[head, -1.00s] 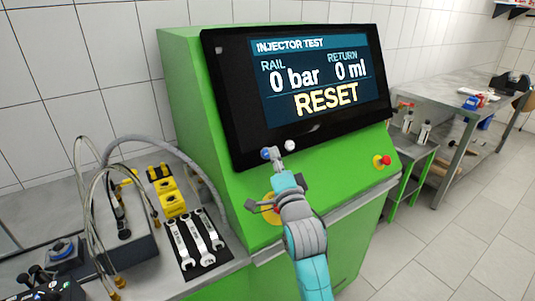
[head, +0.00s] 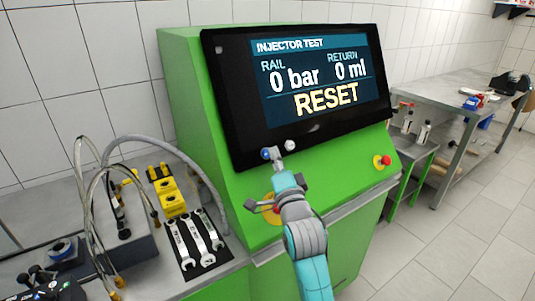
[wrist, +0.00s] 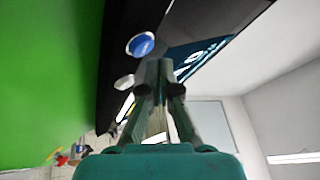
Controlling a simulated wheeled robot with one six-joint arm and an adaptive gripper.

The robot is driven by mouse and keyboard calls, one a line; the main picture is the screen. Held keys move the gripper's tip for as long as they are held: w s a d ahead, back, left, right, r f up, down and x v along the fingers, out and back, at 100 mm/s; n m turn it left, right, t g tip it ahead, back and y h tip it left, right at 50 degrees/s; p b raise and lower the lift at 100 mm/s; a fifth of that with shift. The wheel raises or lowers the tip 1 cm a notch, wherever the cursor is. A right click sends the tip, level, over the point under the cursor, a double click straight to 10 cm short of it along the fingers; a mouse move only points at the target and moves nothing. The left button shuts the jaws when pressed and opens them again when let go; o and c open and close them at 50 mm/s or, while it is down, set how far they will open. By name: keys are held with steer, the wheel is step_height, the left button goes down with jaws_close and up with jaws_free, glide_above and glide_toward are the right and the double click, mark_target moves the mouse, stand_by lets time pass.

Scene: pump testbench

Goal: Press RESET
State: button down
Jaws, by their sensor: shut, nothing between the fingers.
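The green test bench (head: 228,150) carries a black-framed screen (head: 310,85) reading "INJECTOR TEST", 0 bar, 0 ml and "RESET". A blue button (head: 267,154) and a white button (head: 290,145) sit on the lower frame. My gripper (head: 278,160) is shut and empty, its fingertips by the blue button in the head view. In the wrist view, my gripper (wrist: 157,68) points up beside the blue button (wrist: 140,44), with the white button (wrist: 124,82) to its left. I cannot tell whether the fingertips touch a button.
A red knob on a yellow base (head: 381,161) is at the bench's right. A yellow part (head: 268,208) is partly hidden behind my gripper. Wrenches (head: 197,238), yellow blocks (head: 171,198) and looped hoses (head: 85,190) lie left. A metal table (head: 460,90) stands right, with open floor before it.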

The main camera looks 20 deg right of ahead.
steer(key=shift+w, duration=0.1)
steer(key=shift+w+a+f, duration=0.1)
steer(key=shift+w+f, duration=0.05)
steer(key=shift+w, duration=0.1)
steer(key=shift+w+a+f, duration=0.15)
steer(key=shift+w+f, duration=0.1)
steer(key=shift+w, duration=0.2)
stand_by(1.1)
steer(key=shift+s+r, duration=0.1)
steer(key=shift+s, duration=0.05)
steer(key=shift+s+d+r, duration=0.25)
steer(key=shift+s+r, duration=0.05)
steer(key=shift+s, duration=0.35)
stand_by(0.3)
steer(key=s, duration=0.1)
steer(key=s+d+r, duration=0.1)
steer(key=s, duration=0.1)
steer(key=s+r, duration=0.1)
steer(key=shift+s+d+r, duration=0.1)
steer(key=shift+s+d, duration=0.05)
steer(key=shift+d, duration=0.05)
stand_by(0.7)
